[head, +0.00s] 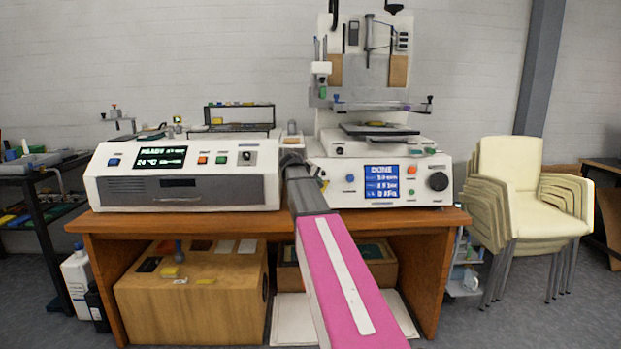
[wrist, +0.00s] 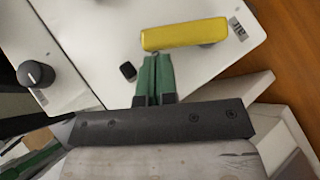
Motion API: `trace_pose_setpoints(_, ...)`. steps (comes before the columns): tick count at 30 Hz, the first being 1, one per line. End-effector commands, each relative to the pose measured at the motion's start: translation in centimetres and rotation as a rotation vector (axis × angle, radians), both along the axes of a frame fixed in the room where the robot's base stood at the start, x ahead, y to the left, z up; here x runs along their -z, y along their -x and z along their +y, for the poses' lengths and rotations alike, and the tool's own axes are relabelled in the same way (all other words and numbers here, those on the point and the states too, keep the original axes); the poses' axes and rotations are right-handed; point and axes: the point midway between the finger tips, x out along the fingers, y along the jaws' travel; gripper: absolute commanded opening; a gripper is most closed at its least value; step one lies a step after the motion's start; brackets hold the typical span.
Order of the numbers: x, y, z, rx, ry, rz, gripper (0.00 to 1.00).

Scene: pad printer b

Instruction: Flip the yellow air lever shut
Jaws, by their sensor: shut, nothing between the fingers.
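The yellow air lever (wrist: 185,34) is a rounded bar on a white panel (wrist: 95,50). It lies nearly level across the upper middle of the wrist view, with a grey pivot under its right part. My gripper (wrist: 154,60) has its green fingers shut together with nothing between them. The fingertips are just below the lever's left part in the wrist view; I cannot tell whether they touch it.
A black knob (wrist: 36,74) and a small black button (wrist: 128,71) are on the panel, left of the fingers. The dryer unit (head: 184,190) and the pad printer (head: 340,175) stand on a wooden bench (head: 200,222). Stacked cream chairs (head: 520,190) are at right.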

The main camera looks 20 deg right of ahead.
Motion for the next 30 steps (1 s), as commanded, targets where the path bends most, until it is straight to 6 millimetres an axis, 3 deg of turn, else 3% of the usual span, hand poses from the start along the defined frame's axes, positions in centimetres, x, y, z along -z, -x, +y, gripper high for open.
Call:
trace_pose_setpoints(18, 0.3, 0.4, -1.2, 0.0, -0.001, -0.001, 0.0)
trace_pose_setpoints(30, 0.3, 0.4, -1.0, -0.001, 0.0, -0.001, 0.0)
